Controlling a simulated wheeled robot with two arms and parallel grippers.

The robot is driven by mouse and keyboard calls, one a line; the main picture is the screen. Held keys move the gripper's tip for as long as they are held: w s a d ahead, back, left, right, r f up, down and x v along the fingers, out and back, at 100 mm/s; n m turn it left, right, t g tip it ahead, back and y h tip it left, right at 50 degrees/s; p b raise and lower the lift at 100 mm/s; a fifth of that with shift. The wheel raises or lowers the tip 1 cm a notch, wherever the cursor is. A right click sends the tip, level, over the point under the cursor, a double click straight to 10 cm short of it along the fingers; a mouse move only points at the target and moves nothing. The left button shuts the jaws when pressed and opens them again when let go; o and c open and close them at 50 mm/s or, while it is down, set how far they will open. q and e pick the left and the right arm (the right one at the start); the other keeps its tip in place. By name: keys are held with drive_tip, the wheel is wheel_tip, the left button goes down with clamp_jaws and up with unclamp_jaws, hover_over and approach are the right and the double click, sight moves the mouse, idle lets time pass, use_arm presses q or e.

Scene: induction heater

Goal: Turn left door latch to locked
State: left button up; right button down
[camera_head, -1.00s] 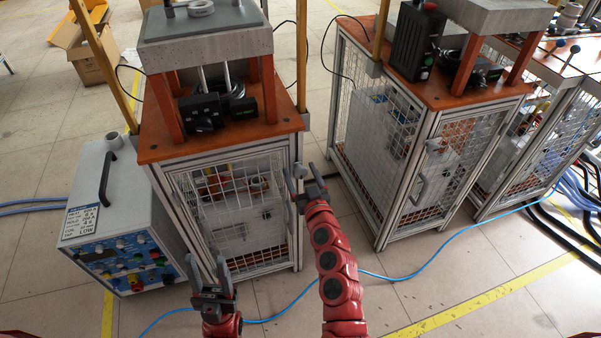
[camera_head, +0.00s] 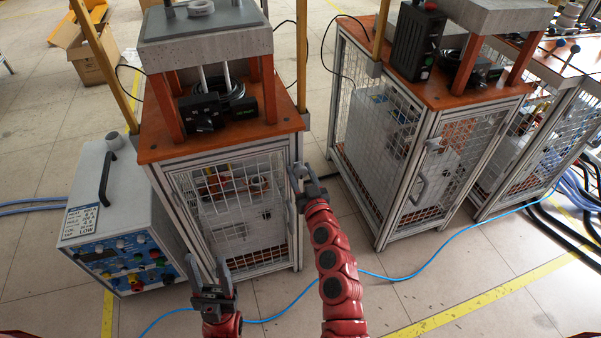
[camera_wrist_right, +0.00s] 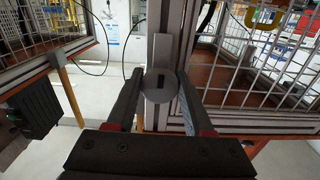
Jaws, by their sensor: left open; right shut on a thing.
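The left cabinet's mesh door (camera_head: 238,212) stands at the centre-left of the head view and looks closed. Its latch is a round grey knob with a dark slot (camera_wrist_right: 160,86), seen in the right wrist view at the cabinet's aluminium post. The slot looks upright in that view. My right gripper (camera_head: 303,172) is at the cabinet's right front post, shut on the latch knob, with a finger on each side of it (camera_wrist_right: 158,98). In the head view the fingers mostly hide the knob. My left gripper (camera_head: 208,264) is open and empty in front of the cabinet's lower part.
A blue-panelled control box (camera_head: 115,225) stands left of the cabinet. A second mesh cabinet (camera_head: 400,150) stands to the right, with a floor gap between. A blue cable (camera_head: 420,262) crosses the floor. The orange cabinet top (camera_head: 220,140) overhangs above the right gripper.

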drive_tip(key=m+b, duration=0.1)
drive_tip(key=m, duration=0.3)
drive_tip(key=shift+f, duration=0.15)
drive_tip(key=m+b, duration=0.1)
drive_tip(key=m, duration=0.8)
drive_tip(key=shift+m, duration=0.4)
drive_tip(key=shift+s+a+m, duration=0.1)
drive_tip(key=shift+m, duration=1.8)
drive_tip(key=shift+c, duration=1.6)
unclamp_jaws()
drive_tip(key=shift+r, duration=0.2)
